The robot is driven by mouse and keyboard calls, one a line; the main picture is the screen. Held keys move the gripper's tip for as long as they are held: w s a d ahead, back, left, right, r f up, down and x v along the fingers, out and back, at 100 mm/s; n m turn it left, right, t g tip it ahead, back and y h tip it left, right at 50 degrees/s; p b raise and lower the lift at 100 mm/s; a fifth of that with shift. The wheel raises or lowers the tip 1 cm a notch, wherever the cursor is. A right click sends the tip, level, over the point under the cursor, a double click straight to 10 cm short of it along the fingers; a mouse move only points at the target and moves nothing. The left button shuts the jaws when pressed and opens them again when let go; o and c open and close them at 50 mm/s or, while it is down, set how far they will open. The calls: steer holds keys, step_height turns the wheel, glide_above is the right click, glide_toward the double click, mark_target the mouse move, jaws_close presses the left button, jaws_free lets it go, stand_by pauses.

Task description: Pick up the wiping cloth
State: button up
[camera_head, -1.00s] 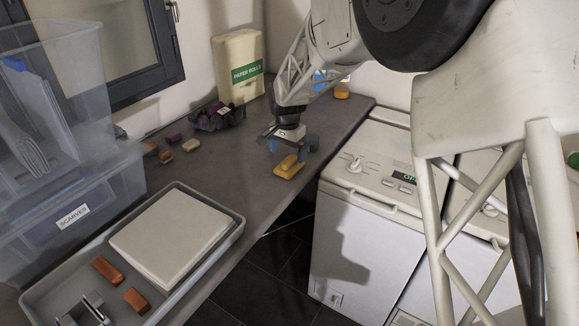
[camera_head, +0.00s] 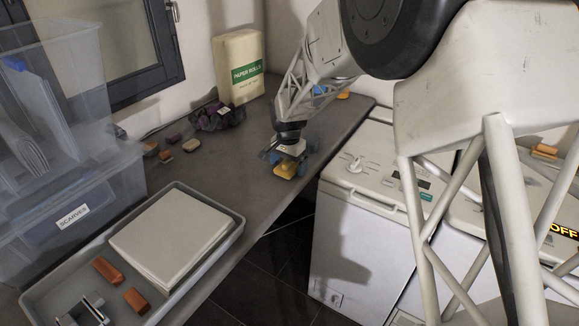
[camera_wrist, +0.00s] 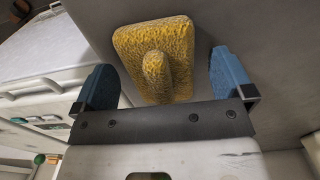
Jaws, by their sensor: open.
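The wiping cloth (camera_head: 284,170) is yellow and fuzzy, with a raised ridge on top. It lies on the grey countertop near its front edge. In the wrist view the cloth (camera_wrist: 156,50) sits between the two blue fingertips, with a gap on each side. My gripper (camera_head: 289,158) is open right over the cloth, its fingers spread to either side. The open gripper also shows in the wrist view (camera_wrist: 165,78). In the head view the gripper hides part of the cloth.
White top-loading washers (camera_head: 362,205) stand right of the counter (camera_head: 222,172). A grey tray (camera_head: 232,236) with a white slab and orange bars lies at the front left. Clear bins, a paper-rolls pack (camera_head: 238,68) and a dark crumpled bundle (camera_head: 213,117) stand along the wall.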

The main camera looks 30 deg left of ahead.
mark_target(289, 162)
steer(key=c, duration=1)
steer(key=shift+r, duration=0.15)
steer(key=shift+r, duration=0.5)
steer(key=shift+s+d+r, duration=0.15)
steer(key=shift+r, duration=0.45)
steer(key=shift+s+d+r, duration=0.15)
steer(key=shift+r, duration=0.4)
steer(key=s+d, duration=0.3)
steer(key=s+d+r, duration=0.1)
steer(key=s+d, duration=0.6)
steer(key=shift+s+d+r, duration=0.15)
steer(key=shift+s+d, duration=0.2)
steer(key=shift+d, duration=0.05)
